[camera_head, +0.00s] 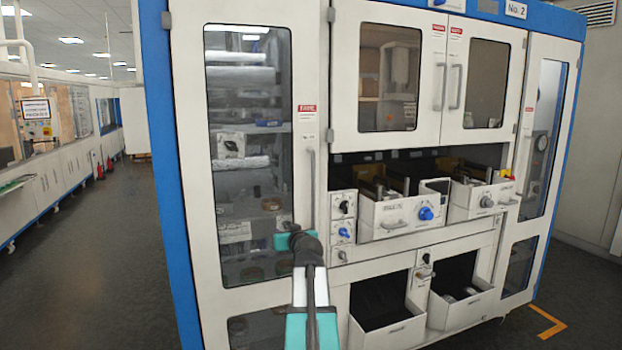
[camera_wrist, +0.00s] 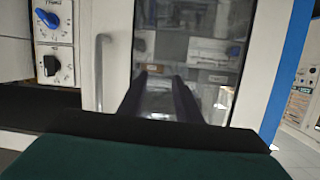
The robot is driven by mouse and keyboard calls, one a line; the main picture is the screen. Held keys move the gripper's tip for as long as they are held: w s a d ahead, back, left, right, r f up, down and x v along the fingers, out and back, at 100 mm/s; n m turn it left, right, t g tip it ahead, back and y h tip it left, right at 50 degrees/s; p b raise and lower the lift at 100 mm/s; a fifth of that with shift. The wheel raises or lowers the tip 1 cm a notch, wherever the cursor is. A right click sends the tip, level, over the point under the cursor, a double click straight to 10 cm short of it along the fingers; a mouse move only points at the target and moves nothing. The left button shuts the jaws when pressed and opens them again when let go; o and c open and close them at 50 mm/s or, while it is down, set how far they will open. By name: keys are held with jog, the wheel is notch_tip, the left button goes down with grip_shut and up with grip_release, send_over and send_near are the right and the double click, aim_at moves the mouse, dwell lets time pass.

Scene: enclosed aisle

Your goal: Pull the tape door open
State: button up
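A tall white door with a glass pane (camera_head: 248,150) forms the left of the cabinet front, and it looks shut. Its grey vertical handle (camera_head: 312,190) is on the door's right side; a red-and-white label above it is too small to read. In the wrist view the handle (camera_wrist: 101,72) stands left of my gripper (camera_wrist: 162,78). The two dark fingers are apart with nothing between them, pointing at the glass. In the head view my gripper (camera_head: 296,240) is in front of the door near the handle's lower end; its fingertips are hard to make out there.
Control knobs (camera_head: 343,228) sit just right of the handle. White drawers (camera_head: 395,215) and open lower bins (camera_head: 385,335) stick out farther right. Upper doors (camera_head: 400,75) look shut. The floor (camera_head: 90,260) left of the cabinet is clear.

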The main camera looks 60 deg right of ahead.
aim_at(313, 178)
jog(key=s+d+r+h, duration=0.2)
jog(key=s+d+r, duration=0.1)
jog(key=r, duration=0.4)
jog(key=s+d+r+m+h, duration=0.1)
jog(key=s+d+r+h, duration=0.1)
jog(key=s+r, duration=0.4)
notch_tip(313, 178, up, 2)
jog(key=shift+s+d+r+p, duration=0.2)
jog(key=shift+s+d+p, duration=0.15)
jog(key=shift+d, duration=0.35)
jog(key=shift+w, duration=0.1)
jog(key=shift+p+x, duration=1.85)
jog(key=shift+x, duration=5.05)
jog(key=shift+c, duration=0.3)
grip_shut()
